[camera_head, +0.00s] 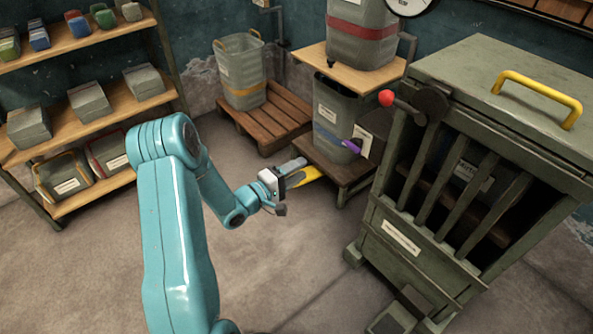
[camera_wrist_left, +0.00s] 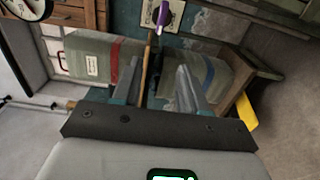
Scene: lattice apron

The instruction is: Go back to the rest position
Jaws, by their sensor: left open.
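My left arm is teal and reaches in from the left in the head view, bent at the elbow. My left gripper (camera_head: 305,169) is open, held in the air in front of the low wooden stand. In the left wrist view the two grey fingers (camera_wrist_left: 160,80) stand apart, and I see nothing gripped between them. My right gripper shows in neither view.
A grey-green barred cabinet (camera_head: 400,245) with a red-knobbed lever (camera_head: 387,98) stands at the right. Grey bins stand on a pallet (camera_head: 235,122) and wooden stands behind the gripper. A purple object (camera_head: 350,146) is by one bin. Shelves (camera_head: 70,127) fill the left. Floor between is clear.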

